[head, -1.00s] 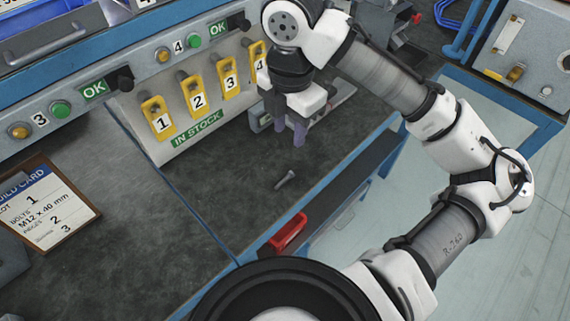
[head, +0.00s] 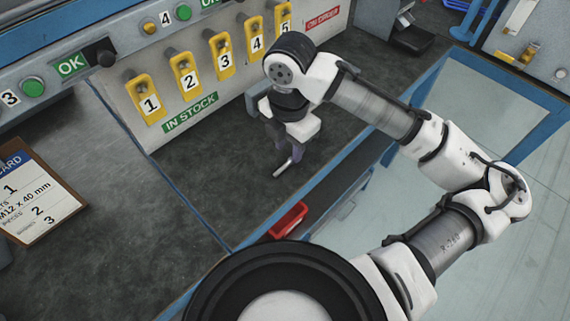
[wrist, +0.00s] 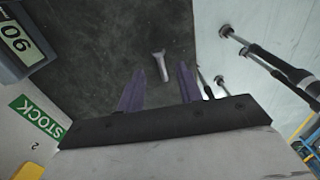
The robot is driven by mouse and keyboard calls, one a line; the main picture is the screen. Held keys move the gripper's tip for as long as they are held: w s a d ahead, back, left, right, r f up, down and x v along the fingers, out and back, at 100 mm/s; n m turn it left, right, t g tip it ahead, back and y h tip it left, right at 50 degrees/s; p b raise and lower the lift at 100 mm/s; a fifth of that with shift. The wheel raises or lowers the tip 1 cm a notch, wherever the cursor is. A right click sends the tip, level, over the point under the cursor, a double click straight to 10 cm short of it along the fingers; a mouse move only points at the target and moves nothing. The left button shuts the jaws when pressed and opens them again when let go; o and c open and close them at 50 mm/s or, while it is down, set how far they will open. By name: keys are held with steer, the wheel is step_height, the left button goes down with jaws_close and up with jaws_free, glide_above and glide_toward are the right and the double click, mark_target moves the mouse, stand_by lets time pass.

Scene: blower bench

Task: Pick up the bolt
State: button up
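The bolt (head: 283,169) is a small grey metal piece lying on the dark bench mat, just below my gripper in the head view. In the wrist view the bolt (wrist: 161,66) lies beyond the fingertips, between the lines of the two fingers and nearer the right one. My gripper (wrist: 158,84) is open, with its two purple fingers apart and nothing between them. In the head view my gripper (head: 290,150) hangs over the mat close to the bolt, its fingers partly hidden by the hand. I cannot tell the exact height above the bolt.
A panel with numbered yellow tags (head: 185,78) and an IN STOCK label stands behind. A red tray (head: 288,220) sits at the bench's front edge. A build card (head: 35,197) lies at left. The mat around the bolt is clear.

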mark_target(287, 163)
step_height(287, 163, down, 4)
steer(key=shift+s+a+f, duration=0.1)
steer(key=shift+a+f, duration=0.05)
steer(key=shift+f, duration=0.05)
steer(key=shift+c, duration=0.4)
jaws_close()
